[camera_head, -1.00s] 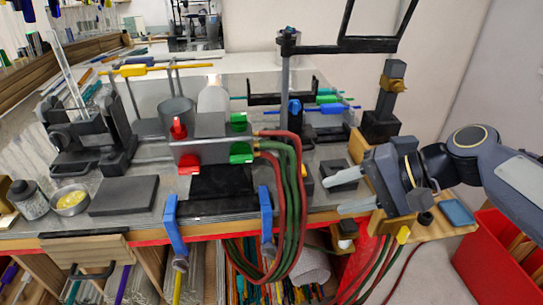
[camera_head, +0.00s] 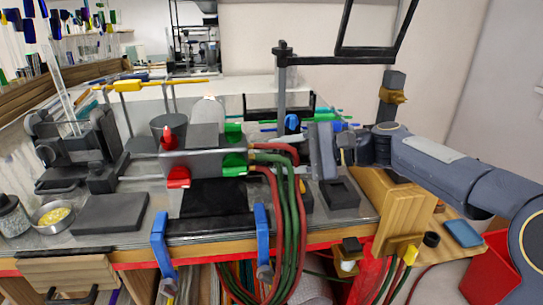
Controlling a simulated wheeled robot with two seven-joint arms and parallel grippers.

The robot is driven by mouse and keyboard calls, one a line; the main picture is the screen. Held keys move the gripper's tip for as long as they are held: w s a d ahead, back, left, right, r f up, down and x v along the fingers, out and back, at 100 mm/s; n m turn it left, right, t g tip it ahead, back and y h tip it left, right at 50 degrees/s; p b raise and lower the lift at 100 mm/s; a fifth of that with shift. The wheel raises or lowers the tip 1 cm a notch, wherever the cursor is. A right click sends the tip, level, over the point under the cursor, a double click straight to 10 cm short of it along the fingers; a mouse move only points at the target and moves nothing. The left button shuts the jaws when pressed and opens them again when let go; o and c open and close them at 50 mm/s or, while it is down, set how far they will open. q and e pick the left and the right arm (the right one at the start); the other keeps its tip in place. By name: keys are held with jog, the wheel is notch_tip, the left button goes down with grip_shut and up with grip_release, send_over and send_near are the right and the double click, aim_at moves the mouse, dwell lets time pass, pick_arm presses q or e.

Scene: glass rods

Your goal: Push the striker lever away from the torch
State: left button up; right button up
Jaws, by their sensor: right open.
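The torch (camera_head: 205,140) stands in the middle of the bench, a grey body with red and green knobs on its front. Red and green hoses (camera_head: 288,200) run from its right side down over the bench edge. My right gripper (camera_head: 323,150) is just right of the torch and hoses, above a small dark block (camera_head: 339,193). It is open, with nothing seen in it; its fingers are hard to make out. I cannot pick out the striker lever for sure. My left gripper is not in view.
A black post with a frame (camera_head: 284,90) stands behind the torch. Blue clamps (camera_head: 161,240) hold the bench's front edge. A dark flat plate (camera_head: 110,213) and a bowl of yellow stuff (camera_head: 53,216) lie at left. A red bin (camera_head: 490,270) is at lower right.

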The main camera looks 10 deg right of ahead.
jog(key=shift+x, duration=1.35)
jog(key=shift+c, duration=0.4)
grip_shut()
